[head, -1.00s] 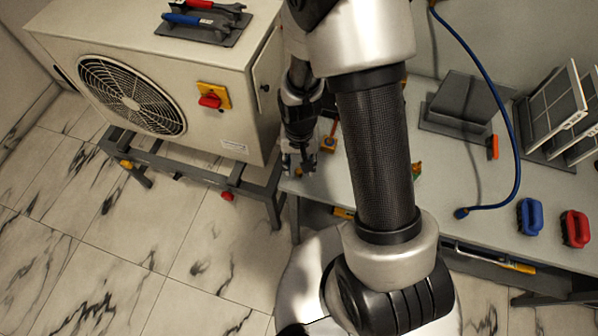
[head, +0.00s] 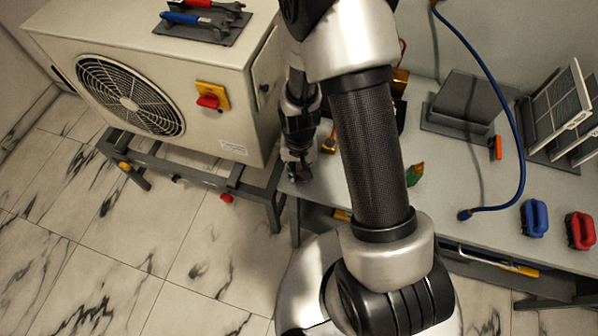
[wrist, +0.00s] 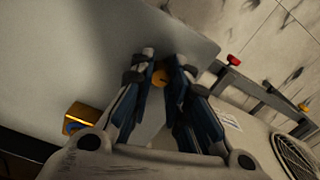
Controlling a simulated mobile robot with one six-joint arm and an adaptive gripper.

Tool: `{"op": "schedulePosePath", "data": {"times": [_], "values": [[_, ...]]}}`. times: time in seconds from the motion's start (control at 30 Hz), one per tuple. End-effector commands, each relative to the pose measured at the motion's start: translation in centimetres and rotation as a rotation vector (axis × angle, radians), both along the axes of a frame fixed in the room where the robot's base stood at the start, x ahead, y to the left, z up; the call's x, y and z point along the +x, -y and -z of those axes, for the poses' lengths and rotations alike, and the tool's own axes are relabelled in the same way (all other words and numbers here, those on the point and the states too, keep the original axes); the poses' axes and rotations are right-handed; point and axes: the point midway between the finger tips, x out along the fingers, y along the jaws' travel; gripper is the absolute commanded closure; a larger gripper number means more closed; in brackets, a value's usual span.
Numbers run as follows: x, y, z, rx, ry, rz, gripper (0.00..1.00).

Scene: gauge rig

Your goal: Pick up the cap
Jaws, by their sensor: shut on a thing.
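The cap (wrist: 160,77) shows in the wrist view as a small, round, orange-yellow thing between my fingertips. My gripper (wrist: 163,70) is shut on it, one blue-padded finger at each side, and the fingers hide part of it. In the head view my gripper (head: 298,172) is at the left end of the grey bench (head: 450,210), by its front edge. The cap cannot be made out in the head view. I cannot tell whether it touches the bench.
A blue hose (head: 515,140) and brushes are farther right.

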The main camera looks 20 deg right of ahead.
Motion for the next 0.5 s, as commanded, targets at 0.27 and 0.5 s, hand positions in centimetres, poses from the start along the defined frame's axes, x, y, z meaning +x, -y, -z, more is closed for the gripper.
{"op": "schedulePosePath", "data": {"times": [0.27,0.5], "values": [[0.00,0.00,-0.01,0.000,0.000,0.000,1.00],[0.06,0.00,-0.75,0.000,0.002,0.000,1.00]]}}
